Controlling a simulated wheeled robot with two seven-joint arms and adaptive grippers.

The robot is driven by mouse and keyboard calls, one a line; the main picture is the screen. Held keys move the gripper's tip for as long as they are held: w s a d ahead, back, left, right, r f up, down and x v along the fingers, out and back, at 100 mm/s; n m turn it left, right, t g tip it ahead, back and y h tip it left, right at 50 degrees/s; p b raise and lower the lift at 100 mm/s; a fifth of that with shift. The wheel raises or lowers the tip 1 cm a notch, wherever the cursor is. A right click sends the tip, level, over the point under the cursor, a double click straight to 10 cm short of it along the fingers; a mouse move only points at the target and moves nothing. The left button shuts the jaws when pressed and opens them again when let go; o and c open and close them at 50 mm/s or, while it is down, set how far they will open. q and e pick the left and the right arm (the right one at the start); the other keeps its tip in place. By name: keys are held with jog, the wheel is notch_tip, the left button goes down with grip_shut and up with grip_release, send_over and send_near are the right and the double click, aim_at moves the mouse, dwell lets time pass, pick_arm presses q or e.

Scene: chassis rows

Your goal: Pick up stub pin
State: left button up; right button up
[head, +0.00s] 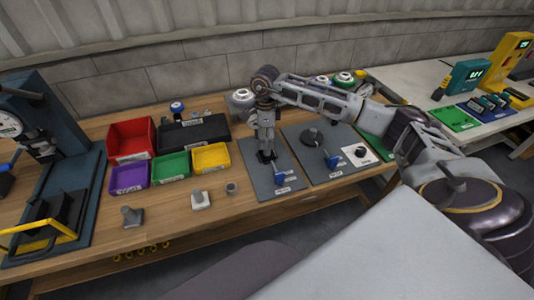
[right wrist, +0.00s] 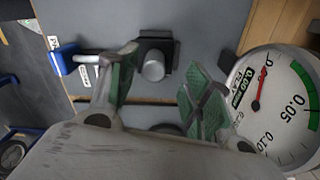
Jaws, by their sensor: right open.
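My right gripper (head: 266,155) points down over the left grey plate (head: 262,186) on the bench. In the right wrist view its two green-padded fingers (right wrist: 160,88) are spread apart with nothing held. A short grey round pin (right wrist: 153,68), which looks like the stub pin, stands in a black block (right wrist: 158,45) on the plate. It appears in the gap between the fingers, with no clear contact. The gripper hides this spot in the head view. My left gripper is not in view.
A blue-handled clamp (right wrist: 62,60) and a dial gauge (right wrist: 275,98) flank the pin. Red (head: 130,138), purple (head: 130,177), green (head: 171,167) and yellow (head: 211,157) bins stand left. Loose grey parts (head: 132,216) lie in front. A second plate (head: 325,150) lies right.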

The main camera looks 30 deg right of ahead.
aim_at(267, 151)
jog(key=shift+f, duration=0.2)
jog(key=shift+s+f, duration=0.2)
jog(key=shift+f, duration=0.7)
jog(key=shift+s+f, duration=0.2)
jog(key=shift+f, duration=0.7)
jog(key=shift+f+p, duration=0.3)
jog(key=shift+f, duration=0.45)
jog(key=shift+r, duration=0.1)
grip_shut()
